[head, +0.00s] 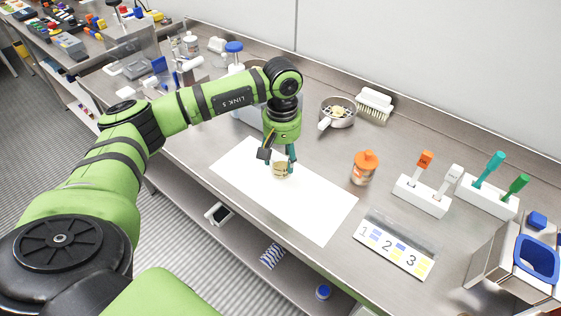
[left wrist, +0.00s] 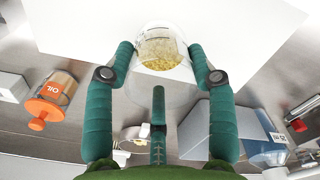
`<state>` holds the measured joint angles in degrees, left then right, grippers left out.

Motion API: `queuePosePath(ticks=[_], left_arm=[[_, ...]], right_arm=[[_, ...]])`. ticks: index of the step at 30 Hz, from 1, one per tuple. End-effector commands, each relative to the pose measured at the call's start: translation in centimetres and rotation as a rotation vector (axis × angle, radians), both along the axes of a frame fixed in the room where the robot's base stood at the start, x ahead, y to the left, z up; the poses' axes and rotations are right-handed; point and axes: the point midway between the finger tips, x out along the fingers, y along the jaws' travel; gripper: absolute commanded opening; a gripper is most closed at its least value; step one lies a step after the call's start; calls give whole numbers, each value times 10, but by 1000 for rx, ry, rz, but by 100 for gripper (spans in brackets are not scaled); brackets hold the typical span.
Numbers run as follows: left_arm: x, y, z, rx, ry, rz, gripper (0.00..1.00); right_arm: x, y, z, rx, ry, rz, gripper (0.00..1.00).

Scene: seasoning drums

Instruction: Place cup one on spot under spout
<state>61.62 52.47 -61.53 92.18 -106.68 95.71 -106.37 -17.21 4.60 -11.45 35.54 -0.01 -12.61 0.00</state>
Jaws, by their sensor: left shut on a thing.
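My left gripper (head: 279,166) is shut on a small clear cup (head: 281,173) with yellow grains in it. It holds the cup over the white sheet (head: 316,216); I cannot tell whether the cup touches the sheet. In the left wrist view the cup (left wrist: 161,50) sits between the green fingers (left wrist: 163,66), with the grains toward its far end. I cannot make out a spout or a marked spot; my arm covers part of the bench behind. A card numbered 1, 2, 3 (head: 393,246) lies to the right. My right gripper is not in view.
An orange-capped oil bottle (head: 364,172) stands right of the sheet. A strainer bowl (head: 337,112) and a brush (head: 374,104) are behind. Racks with coloured handles (head: 421,197) and a blue-rimmed container (head: 538,258) stand at right. A grey box (left wrist: 207,128) is near the gripper. Most of the sheet is clear.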

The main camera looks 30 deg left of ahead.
Motion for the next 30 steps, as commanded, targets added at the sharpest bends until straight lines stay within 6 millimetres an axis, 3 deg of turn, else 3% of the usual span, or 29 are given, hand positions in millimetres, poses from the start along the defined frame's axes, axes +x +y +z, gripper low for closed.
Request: queuePosePath(ticks=[12, 23, 24, 25, 26, 30], left_arm=[[0, 4, -42, -1, -1, -2, 19], [0, 4, -47, 0, -1, -2, 19], [0, 4, -47, 0, -1, -2, 60], [0, 4, -46, 0, -1, -2, 72], [0, 4, -46, 0, -1, -2, 80], [0, 4, -46, 0, -1, -1, 80]], right_arm=[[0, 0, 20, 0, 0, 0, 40], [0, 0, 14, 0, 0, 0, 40], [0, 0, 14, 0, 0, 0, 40], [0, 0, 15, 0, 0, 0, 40], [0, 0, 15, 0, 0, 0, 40], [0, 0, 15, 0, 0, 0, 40]])
